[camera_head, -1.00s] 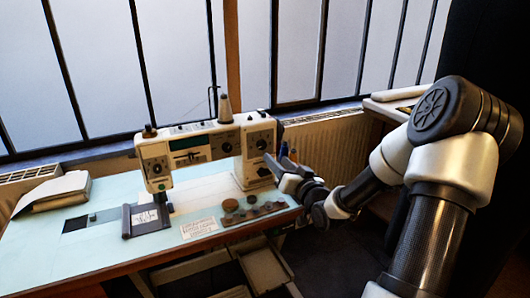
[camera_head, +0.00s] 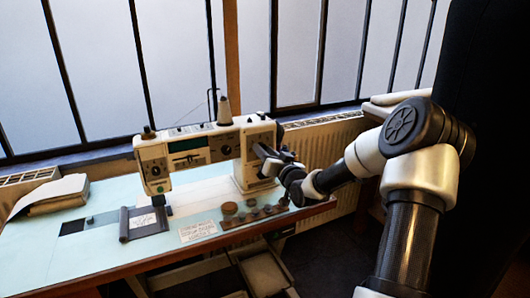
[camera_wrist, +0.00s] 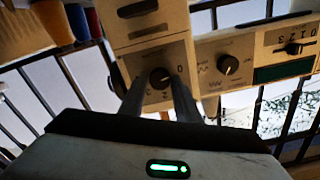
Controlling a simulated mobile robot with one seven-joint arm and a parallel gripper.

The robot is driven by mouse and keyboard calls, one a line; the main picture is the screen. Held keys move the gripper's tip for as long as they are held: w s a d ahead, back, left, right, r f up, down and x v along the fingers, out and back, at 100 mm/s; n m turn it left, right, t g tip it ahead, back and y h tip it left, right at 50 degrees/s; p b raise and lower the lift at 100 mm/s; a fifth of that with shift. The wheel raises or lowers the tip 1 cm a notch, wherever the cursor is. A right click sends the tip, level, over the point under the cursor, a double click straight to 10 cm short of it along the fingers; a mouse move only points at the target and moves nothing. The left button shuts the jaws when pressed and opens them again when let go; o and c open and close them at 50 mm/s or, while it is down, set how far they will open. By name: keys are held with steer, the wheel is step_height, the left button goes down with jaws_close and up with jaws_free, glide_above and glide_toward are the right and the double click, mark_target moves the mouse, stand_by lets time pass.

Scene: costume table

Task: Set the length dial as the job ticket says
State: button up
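The white sewing machine (camera_head: 195,137) stands at the back of the table. A black dial (camera_wrist: 160,78) with numbers around it fills the middle of the wrist view, on the machine's end column. My gripper (camera_wrist: 158,100) has one finger on each side below this dial, with a gap between them; contact cannot be told. In the head view my gripper (camera_head: 262,160) is at the column's front and hides part of it. A second dial (camera_wrist: 228,65) with stitch marks sits to the right. A printed card (camera_head: 198,230) lies on the table, its text unreadable.
Another card lies on a dark holder (camera_head: 124,224) below the needle. A dark strip with several round pieces (camera_head: 254,214) lies in front of the column. A cloth or paper stack (camera_head: 50,195) is at the left. A slider (camera_wrist: 293,49) shows at upper right.

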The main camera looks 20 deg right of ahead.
steer(key=c, duration=0.6)
steer(key=shift+m, duration=0.4)
steer(key=m+p, duration=0.2)
steer(key=m, duration=0.1)
steer(key=shift+r+m, duration=0.1)
steer(key=shift+m, duration=0.2)
steer(key=m+p, duration=0.2)
steer(key=m, duration=0.3)
steer(key=shift+d+m, duration=0.1)
steer(key=shift+m, duration=0.2)
steer(key=m+p, duration=0.1)
steer(key=m, duration=0.4)
steer(key=shift+p, duration=0.3)
steer(key=shift+m, duration=2.4)
